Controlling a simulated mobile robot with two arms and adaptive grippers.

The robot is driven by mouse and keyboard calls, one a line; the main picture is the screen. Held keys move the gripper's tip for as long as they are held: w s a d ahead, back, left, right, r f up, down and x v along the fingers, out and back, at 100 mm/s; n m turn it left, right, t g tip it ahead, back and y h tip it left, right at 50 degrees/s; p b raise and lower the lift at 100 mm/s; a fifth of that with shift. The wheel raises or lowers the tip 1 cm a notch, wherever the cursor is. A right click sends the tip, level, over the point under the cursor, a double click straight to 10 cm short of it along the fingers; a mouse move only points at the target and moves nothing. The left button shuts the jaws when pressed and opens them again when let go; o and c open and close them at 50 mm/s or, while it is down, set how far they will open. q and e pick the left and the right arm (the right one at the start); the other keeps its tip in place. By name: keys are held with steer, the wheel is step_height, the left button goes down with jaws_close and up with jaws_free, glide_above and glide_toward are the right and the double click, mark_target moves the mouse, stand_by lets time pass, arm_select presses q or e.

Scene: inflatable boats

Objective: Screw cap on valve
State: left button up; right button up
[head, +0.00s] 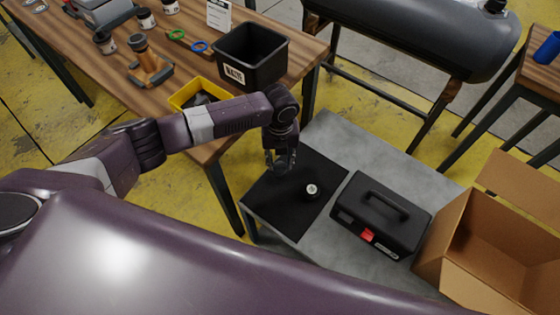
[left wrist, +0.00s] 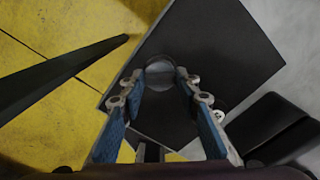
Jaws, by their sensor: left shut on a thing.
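My left gripper (head: 281,168) is above the left part of a black mat (head: 290,215) on a low grey table. In the left wrist view the left gripper (left wrist: 160,80) has its fingers shut on a dark round disc-like thing (left wrist: 160,74), which looks like the cap. A small short round piece with a pale ring on top (head: 312,190), which looks like the valve, stands on the mat to the right of the gripper and apart from it. It also shows partly behind the right finger in the left wrist view (left wrist: 219,115). My right gripper is not in view.
A black toolbox (head: 382,216) stands right of the mat, with an open cardboard box (head: 495,240) beyond it. A wooden bench (head: 185,65) holds a black bin (head: 250,55) and a yellow tray (head: 190,94). A grey inflatable tube (head: 420,35) rests on a stand behind.

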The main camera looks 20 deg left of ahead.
arm_select(q)
steer(key=shift+m, duration=0.9)
steer(key=shift+f+m, duration=0.1)
steer(key=shift+m, duration=0.9)
steer(key=m, duration=0.3)
steer(key=shift+m+b, duration=0.35)
steer(key=shift+m, duration=0.05)
